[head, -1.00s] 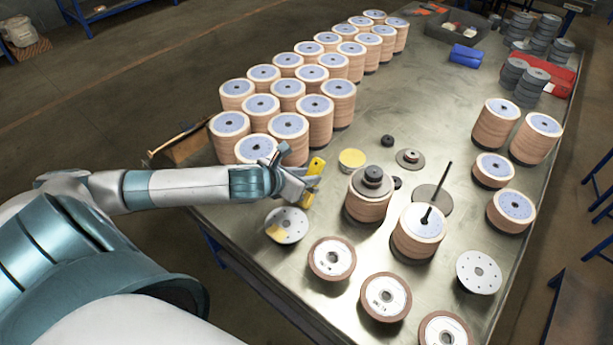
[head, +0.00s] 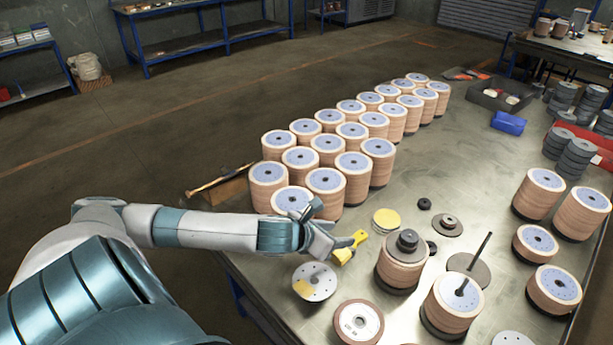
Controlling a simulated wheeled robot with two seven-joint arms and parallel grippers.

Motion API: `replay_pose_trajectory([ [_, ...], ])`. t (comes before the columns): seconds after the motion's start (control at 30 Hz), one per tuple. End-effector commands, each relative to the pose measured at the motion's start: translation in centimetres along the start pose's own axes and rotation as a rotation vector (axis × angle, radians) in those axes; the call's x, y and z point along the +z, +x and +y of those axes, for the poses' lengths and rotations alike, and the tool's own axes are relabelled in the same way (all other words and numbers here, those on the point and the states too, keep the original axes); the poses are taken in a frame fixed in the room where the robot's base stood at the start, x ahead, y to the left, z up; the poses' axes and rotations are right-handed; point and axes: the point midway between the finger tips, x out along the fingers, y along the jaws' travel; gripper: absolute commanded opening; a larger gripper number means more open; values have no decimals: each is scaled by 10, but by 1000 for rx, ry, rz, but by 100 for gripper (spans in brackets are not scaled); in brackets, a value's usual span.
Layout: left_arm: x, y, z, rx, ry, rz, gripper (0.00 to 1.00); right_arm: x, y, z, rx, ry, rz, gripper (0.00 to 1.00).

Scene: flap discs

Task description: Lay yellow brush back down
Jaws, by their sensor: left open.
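The yellow brush (head: 344,255) is at the left part of the metal table, beside the stacks of flap discs. It slants up to the right. My left gripper (head: 330,238) comes in from the left and is right at the brush, with its fingers open around or beside it. The fingers hide part of the brush, and I cannot tell whether they touch it or whether it lies fully on the table. My right gripper is not in view.
A white perforated disc (head: 315,282) lies just below the brush. A yellow-topped disc (head: 386,219) and a stack with a dark hub (head: 402,262) stand to its right. Several tan stacks (head: 325,190) stand behind the gripper.

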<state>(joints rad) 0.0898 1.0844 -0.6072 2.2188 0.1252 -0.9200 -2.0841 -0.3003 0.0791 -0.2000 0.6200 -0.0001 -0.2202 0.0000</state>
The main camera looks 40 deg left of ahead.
Motion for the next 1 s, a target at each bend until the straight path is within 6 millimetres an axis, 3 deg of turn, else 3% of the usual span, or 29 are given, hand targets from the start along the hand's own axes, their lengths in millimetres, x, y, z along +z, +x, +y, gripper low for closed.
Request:
replay_pose_trajectory([
  [0.5,-1,-75,0,-1,5,1,46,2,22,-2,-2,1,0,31],
  [0.67,2,-108,0,-1,4,4,46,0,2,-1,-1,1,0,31],
  [1.0,4,-135,0,-1,2,3,46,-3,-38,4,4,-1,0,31],
])
